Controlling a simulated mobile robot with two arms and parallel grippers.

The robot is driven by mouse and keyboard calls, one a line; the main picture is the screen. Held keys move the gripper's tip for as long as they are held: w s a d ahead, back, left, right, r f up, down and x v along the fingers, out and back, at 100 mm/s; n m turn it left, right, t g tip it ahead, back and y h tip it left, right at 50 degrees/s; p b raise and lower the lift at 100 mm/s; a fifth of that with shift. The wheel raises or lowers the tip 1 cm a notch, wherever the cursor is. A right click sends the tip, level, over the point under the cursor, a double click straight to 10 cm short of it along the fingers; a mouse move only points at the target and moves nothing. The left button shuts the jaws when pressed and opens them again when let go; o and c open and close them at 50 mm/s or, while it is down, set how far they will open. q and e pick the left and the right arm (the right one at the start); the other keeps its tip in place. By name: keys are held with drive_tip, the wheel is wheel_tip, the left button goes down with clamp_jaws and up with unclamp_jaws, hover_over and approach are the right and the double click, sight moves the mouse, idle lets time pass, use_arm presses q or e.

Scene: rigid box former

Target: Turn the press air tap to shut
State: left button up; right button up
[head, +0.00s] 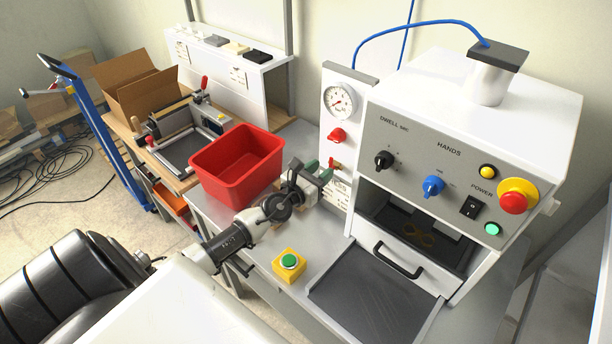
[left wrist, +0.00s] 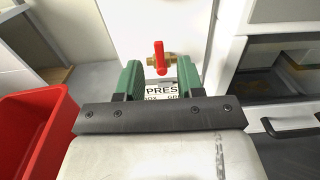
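The press air tap has a red lever (left wrist: 160,57) on a brass body (left wrist: 172,60), fixed to the white panel left of the press. In the left wrist view the lever stands upright in the picture, across the brass body. In the head view the tap (head: 335,164) shows small beside my left gripper (head: 323,171). In the left wrist view my left gripper (left wrist: 159,82) is open, its two green fingers apart with nothing between them. The lever is just beyond the fingertips, centred on the gap, and seems apart from them. My right gripper is not in view.
A pressure gauge (head: 339,98) and a red knob (head: 337,135) sit above the tap. A red bin (head: 237,165) stands left of my gripper. A yellow box with a green button (head: 289,264) is in front. The press (head: 455,150) stands close on the right.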

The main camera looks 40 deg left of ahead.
use_arm(q)
drive_tip(key=s, duration=0.7)
drive_tip(key=shift+s+a+b, duration=0.3)
drive_tip(key=shift+s+b, duration=0.05)
drive_tip(key=shift+o, duration=0.2)
idle(0.8)
